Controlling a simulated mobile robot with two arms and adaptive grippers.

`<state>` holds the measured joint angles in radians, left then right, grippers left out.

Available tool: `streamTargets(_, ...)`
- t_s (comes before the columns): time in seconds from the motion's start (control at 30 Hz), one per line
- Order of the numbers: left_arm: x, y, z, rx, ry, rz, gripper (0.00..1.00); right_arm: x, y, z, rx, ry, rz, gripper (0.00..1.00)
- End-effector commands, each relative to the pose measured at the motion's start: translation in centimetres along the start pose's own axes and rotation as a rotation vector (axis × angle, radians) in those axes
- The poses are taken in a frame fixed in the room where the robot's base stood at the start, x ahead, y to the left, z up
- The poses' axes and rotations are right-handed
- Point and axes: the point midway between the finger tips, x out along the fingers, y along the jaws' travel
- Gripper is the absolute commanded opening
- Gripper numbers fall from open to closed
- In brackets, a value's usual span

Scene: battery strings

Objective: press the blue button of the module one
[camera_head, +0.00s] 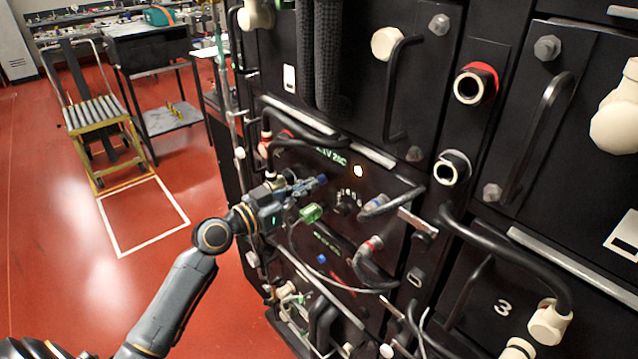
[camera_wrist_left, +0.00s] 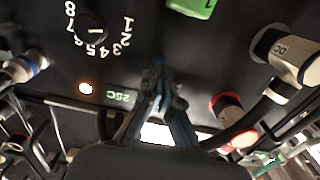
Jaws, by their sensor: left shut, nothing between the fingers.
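My left gripper (camera_head: 322,181) is shut and empty in front of a black module panel (camera_head: 375,186) with a dial and a lit amber lamp. In the left wrist view its fingertips (camera_wrist_left: 158,68) meet near the panel, between the dial and a red-collared connector. A small blue spot shows at the tips; I cannot tell whether it is a button or part of the fingers, or whether they touch. A blue button (camera_head: 322,258) shows on the module below. I cannot read which module is number one. My right gripper is not in view.
The numbered dial (camera_wrist_left: 95,32) and amber lamp (camera_wrist_left: 86,88) sit near the fingers. A green tag (camera_head: 311,213), a red-collared connector (camera_wrist_left: 227,108) and black cables (camera_head: 372,268) crowd the panel. A yellow cart (camera_head: 108,138) stands at the left; the red floor (camera_head: 50,250) is open.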

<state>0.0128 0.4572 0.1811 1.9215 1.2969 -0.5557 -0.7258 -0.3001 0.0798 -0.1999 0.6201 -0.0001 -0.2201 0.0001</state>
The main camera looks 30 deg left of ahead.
Motion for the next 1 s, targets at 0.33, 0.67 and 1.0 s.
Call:
streamTargets(0.33,-2.9,0.0,0.2,0.001,-0.002,0.001,0.0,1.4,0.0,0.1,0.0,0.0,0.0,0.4)
streamTargets(0.67,-5.5,0.0,0.3,0.001,-0.002,0.001,0.0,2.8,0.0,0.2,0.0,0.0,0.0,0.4)
streamTargets(1.0,-6.4,0.1,-0.1,0.0,0.0,0.002,0.0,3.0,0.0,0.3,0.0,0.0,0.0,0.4)
